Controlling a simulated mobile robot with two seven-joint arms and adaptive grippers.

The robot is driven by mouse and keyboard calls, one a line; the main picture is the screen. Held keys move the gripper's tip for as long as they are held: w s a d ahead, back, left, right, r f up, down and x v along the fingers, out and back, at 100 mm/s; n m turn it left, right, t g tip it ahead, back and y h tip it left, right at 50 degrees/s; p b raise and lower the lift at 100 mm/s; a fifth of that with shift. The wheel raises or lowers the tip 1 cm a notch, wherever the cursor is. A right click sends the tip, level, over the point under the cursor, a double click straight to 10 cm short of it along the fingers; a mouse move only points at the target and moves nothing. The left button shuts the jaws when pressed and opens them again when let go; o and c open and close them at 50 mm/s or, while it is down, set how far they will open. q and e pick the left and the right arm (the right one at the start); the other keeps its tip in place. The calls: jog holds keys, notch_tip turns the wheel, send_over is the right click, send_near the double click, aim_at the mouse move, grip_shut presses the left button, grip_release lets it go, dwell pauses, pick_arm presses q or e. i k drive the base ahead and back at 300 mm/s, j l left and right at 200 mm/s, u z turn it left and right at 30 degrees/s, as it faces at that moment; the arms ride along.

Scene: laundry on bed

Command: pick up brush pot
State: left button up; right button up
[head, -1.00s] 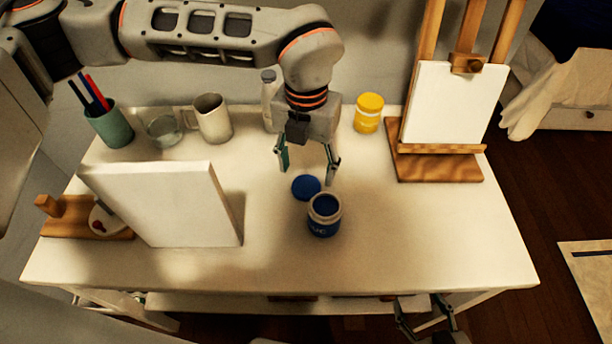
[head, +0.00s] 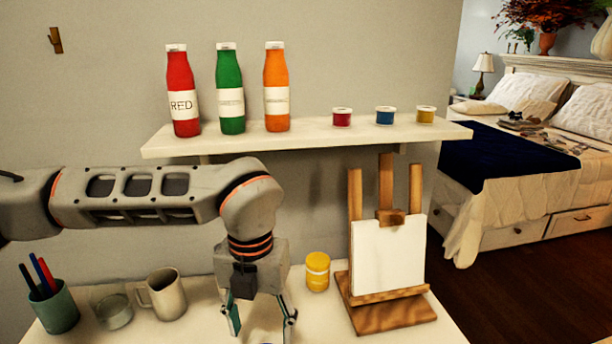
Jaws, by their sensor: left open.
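The brush pot (head: 60,315) is a green cup with dark, red and blue handles sticking up from it. My left gripper (head: 260,325) is open and empty. It points down over the table, well to the right of the pot. A glass (head: 115,313) and a mug (head: 164,294) stand between them. The bottom picture edge cuts off the fingertip area. My right gripper is out of the picture.
A yellow jar (head: 317,271) and an easel with a blank canvas (head: 387,258) stand right of the gripper. A wall shelf (head: 310,138) above holds a red bottle (head: 182,92), a green bottle (head: 230,88), an orange bottle (head: 276,88) and small jars. A bed (head: 575,125) is at right.

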aim_at(59, 315)
jog(key=k+l, duration=0.1)
jog(key=k, duration=0.35)
jog(key=k+l, duration=0.1)
jog(key=k, duration=0.3)
